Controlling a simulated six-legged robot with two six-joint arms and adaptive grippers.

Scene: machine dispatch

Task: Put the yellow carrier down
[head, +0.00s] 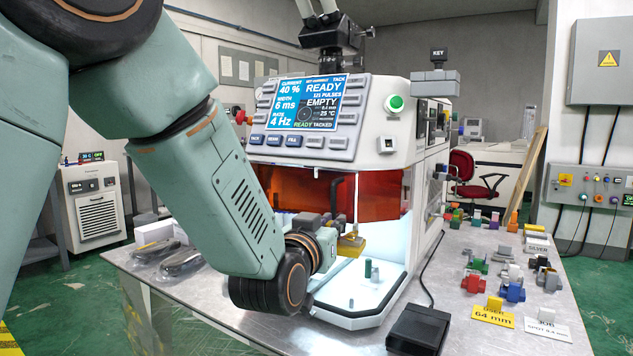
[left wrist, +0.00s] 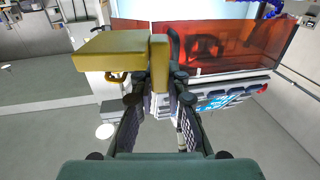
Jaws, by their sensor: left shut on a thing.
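The yellow carrier (head: 351,245) is held in my left gripper (head: 335,228), at the open front of the machine, above its pale base plate (head: 345,308). In the left wrist view the carrier (left wrist: 112,52) is a yellow block with an upright part between the fingertips of my left gripper (left wrist: 160,82), which is shut on it. In the head view the gripper and arm hide part of the carrier and the chamber. My right gripper is not in view.
Small green and grey pegs (head: 368,268) stand on the base plate. The machine (head: 380,160) has an orange window (head: 380,196) above the opening. A black foot pedal (head: 418,330) lies on the metal table. Several coloured blocks (head: 510,290) and a yellow 64 mm label (head: 492,315) are at the right.

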